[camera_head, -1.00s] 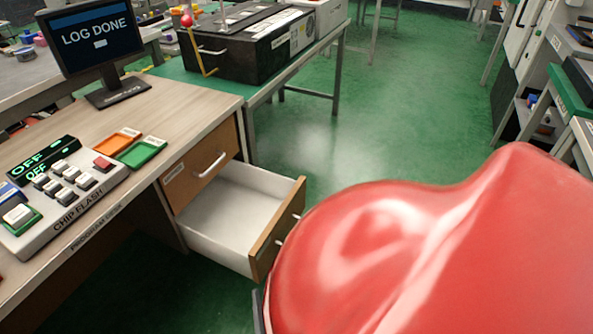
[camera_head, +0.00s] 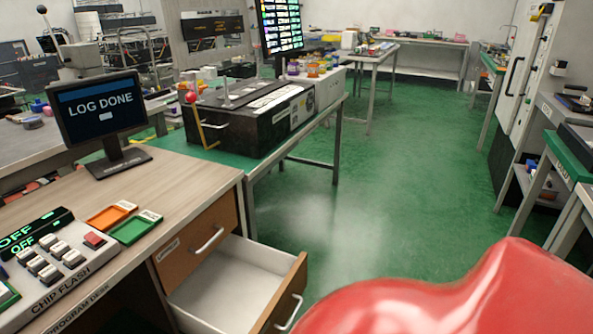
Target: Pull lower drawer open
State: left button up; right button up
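The lower drawer (camera_head: 222,284) of the wooden desk stands pulled out, its white inside empty where it shows. Its wooden front has a pale metal handle (camera_head: 289,312), partly beside my red arm shell. The upper drawer (camera_head: 197,242) above it is closed, with its own handle. A large red rounded part of my own arm (camera_head: 440,305) fills the bottom right and hides the floor in front of the drawer. Neither gripper shows in this view, so I cannot see whether anything holds the handle.
The desk top (camera_head: 180,190) holds a monitor (camera_head: 100,108) reading LOG DONE, a button panel (camera_head: 55,262), an orange tray (camera_head: 110,215) and a green tray (camera_head: 134,228). A black box machine (camera_head: 250,120) stands on the table behind. The green floor (camera_head: 390,190) is open at centre.

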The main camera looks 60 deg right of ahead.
aim_at(243, 285)
jog(key=j+z, duration=0.8)
jog(key=k+j+z, duration=0.1)
jog(key=j+z, duration=0.3)
jog(key=j, duration=0.1)
